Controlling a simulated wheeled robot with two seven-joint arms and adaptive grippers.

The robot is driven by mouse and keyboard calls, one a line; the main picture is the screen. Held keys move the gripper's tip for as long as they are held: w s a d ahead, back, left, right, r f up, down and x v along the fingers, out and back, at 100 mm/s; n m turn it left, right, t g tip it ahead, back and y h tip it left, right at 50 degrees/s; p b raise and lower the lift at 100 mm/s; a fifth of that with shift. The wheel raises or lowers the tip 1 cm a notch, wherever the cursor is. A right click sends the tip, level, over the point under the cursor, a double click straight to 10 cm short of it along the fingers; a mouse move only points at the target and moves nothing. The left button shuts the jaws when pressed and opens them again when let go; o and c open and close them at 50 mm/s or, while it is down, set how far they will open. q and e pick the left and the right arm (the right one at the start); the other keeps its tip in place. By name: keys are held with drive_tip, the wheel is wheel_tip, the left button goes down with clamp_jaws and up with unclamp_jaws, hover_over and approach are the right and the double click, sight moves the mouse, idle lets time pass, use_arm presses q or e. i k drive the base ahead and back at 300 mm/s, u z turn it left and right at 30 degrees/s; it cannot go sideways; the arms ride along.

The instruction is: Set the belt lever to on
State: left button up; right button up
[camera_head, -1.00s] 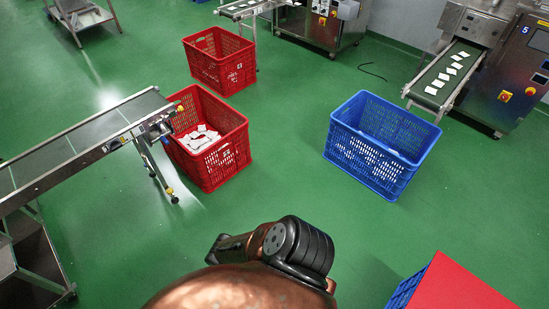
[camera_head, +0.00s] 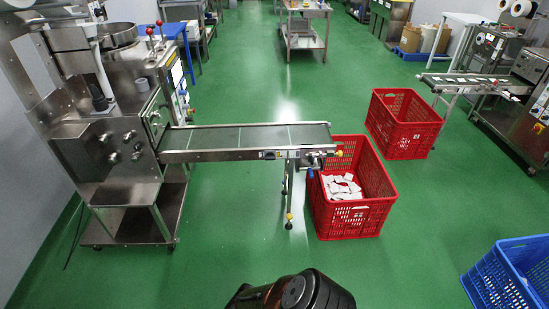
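A stainless steel packing machine (camera_head: 130,170) stands at the left on a wheeled frame. Its conveyor belt (camera_head: 240,138) reaches right from its side. Two levers with red knobs, a nearer one (camera_head: 150,31) and a farther one (camera_head: 159,23), stick up at the machine's upper right. I cannot tell which of them is the belt lever, or its setting. A dark rounded part of my own arm shows at the bottom edge. Neither of my grippers is in view.
A red crate (camera_head: 352,222) with white packets (camera_head: 342,187) stands at the belt's end. Another red crate (camera_head: 403,125) is behind it, and a blue crate (camera_head: 508,275) is at the lower right. Green floor (camera_head: 200,265) is clear in front of the machine.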

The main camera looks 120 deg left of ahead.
sight(312, 164)
drive_tip(key=u, duration=3.4)
